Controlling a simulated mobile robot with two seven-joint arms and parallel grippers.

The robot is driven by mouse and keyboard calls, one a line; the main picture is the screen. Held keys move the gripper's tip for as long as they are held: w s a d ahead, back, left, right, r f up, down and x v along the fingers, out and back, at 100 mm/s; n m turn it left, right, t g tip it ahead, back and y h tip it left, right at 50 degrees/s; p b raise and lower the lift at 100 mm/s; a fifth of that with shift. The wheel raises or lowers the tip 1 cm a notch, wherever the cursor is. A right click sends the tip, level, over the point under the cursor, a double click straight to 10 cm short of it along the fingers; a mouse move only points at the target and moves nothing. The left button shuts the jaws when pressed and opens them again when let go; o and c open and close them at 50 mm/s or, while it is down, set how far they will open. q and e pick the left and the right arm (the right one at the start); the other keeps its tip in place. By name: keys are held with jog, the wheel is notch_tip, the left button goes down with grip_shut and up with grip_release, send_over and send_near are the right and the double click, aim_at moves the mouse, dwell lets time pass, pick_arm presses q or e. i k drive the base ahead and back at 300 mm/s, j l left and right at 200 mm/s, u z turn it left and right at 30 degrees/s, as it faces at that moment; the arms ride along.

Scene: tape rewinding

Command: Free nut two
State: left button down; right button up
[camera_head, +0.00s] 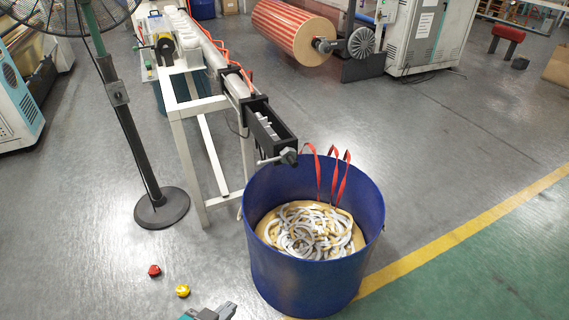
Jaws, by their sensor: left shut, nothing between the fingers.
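A red knob-like piece (154,270) and a yellow one (183,290) lie on the grey floor at the lower left. They may be nuts, but I cannot tell which is nut two. The white-framed machine (186,106) ends in a dark open box (270,132) with a dark handle (288,157) at its near end. No nut shows clearly on it. My left gripper (226,309) is at the bottom edge, shut and empty, right of the yellow piece and left of the blue bin. Most of its arm is cut off. My right gripper is out of view.
A blue bin (313,283) with coiled pale tape (312,234) stands below the machine's end; red straps (333,172) rise above it. A fan on a black post (128,135) stands left. A striped roll (290,32) is behind. Floor right of the bin is clear.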

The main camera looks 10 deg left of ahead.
aim_at(287, 151)
jog(key=i+l+u, duration=0.1)
jog(key=i+l, duration=0.6)
jog(key=l, duration=0.2)
jog(key=j+u, duration=0.05)
